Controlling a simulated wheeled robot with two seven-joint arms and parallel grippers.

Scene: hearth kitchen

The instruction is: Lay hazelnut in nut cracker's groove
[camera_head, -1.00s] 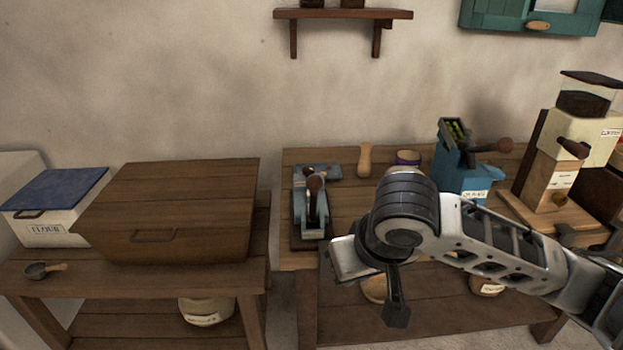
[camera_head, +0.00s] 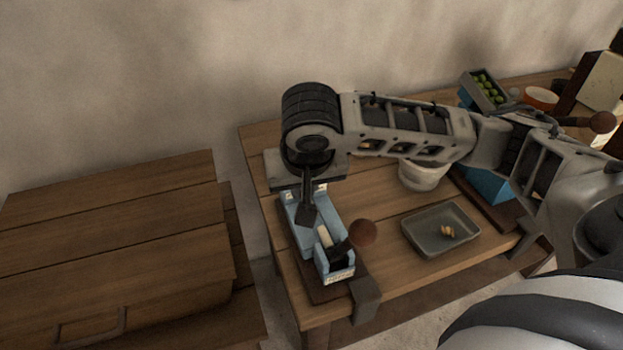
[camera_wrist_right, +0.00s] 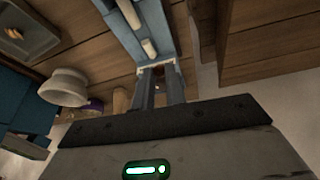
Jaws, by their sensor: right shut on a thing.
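The nut cracker (camera_head: 302,238) is a light blue trough-like device on a dark base near the bench's left end. A cream rod lies inside it, and its lever ends in a round brown knob. My right gripper (camera_head: 307,217) reaches down over the back part of the trough. In the right wrist view its two fingers (camera_wrist_right: 161,82) are close together at the trough's end. A small brown thing, seemingly the hazelnut (camera_wrist_right: 158,71), shows between them, mostly hidden. The trough (camera_wrist_right: 150,25) also shows there. My left gripper is not in view.
A grey tray (camera_head: 415,237) with a few small nuts lies right of the cracker. A white bowl (camera_head: 424,176) stands behind the tray. A blue device with green fruit (camera_head: 484,88) is at the back right. A wooden box (camera_head: 110,235) is at left.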

